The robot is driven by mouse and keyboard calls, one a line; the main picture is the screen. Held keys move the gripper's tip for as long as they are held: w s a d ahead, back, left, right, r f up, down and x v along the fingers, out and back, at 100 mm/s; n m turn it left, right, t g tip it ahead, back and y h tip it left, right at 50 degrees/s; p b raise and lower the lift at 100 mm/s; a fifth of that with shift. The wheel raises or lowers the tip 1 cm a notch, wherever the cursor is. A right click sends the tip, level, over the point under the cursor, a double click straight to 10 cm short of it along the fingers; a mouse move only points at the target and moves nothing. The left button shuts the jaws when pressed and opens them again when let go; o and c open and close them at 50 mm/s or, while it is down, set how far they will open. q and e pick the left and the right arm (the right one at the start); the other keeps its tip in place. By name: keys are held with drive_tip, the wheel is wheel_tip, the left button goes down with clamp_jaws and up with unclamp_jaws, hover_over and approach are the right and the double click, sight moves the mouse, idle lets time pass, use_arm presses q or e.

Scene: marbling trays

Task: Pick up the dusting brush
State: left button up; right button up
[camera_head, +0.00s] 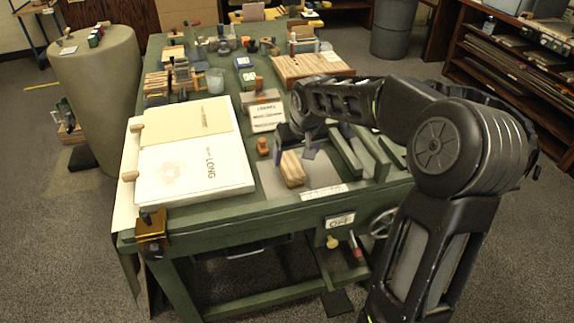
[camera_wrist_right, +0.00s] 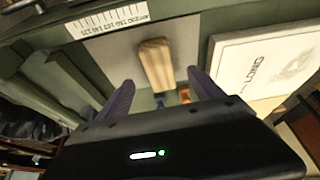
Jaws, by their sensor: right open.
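The dusting brush appears to be the block-like piece of pale, striped wood (camera_head: 292,169) lying on a grey plate near the table's front edge. It also shows in the right wrist view (camera_wrist_right: 155,62), ahead of the gap between my fingers. My right gripper (camera_head: 295,149) is open, with its fingers apart just behind the wood in the head view. In the right wrist view the two purple-grey fingers (camera_wrist_right: 160,80) point toward its near end, and nothing is clamped. Whether the fingers touch it I cannot tell. Its bristles are not clearly visible. My left gripper is not in view.
A large white book or board marked LONG (camera_head: 195,184) lies to the left. A small orange-handled tool (camera_head: 263,146) stands close by. A ruler strip (camera_head: 324,192) runs along the front edge. Green rails (camera_head: 345,150) lie to the right, and a wooden board (camera_head: 312,67) lies farther back.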

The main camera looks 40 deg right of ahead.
sight(293, 167)
drive_tip(key=shift+x, duration=1.35)
drive_tip(key=shift+p+x, duration=0.35)
drive_tip(key=shift+x, duration=2.3)
drive_tip(key=shift+s, duration=0.15)
drive_tip(key=shift+c, duration=0.4)
drive_tip(key=c, duration=1.4)
